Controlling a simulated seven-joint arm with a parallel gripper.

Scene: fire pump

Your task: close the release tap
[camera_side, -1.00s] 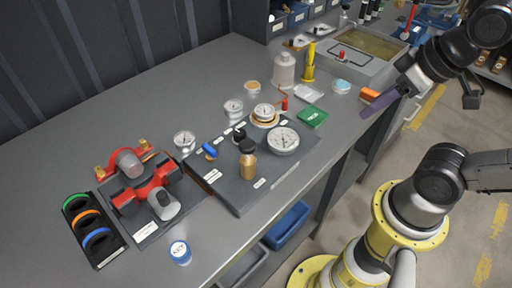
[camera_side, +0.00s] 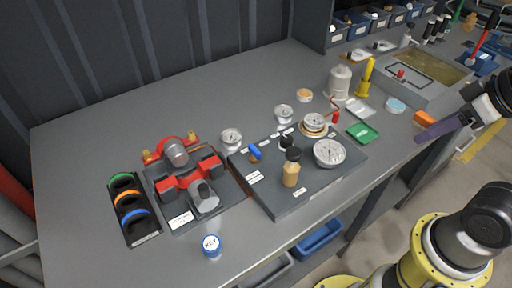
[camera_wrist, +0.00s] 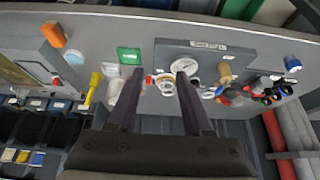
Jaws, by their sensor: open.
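A grey test board (camera_side: 325,183) lies on the bench. The labels are too small to read, so I cannot tell for sure which part is the release tap. My gripper (camera_side: 432,132) is well to the right of the board, over the bench's front edge. In the wrist view my gripper (camera_wrist: 160,73) is open and empty, fingers apart.
A red pump-like assembly (camera_side: 190,178) and a rack of coloured rings (camera_side: 132,212) stand left of the board. A green tray (camera_side: 362,132), orange block (camera_side: 422,117) and sink (camera_side: 425,75) are at the right. The back left bench is clear.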

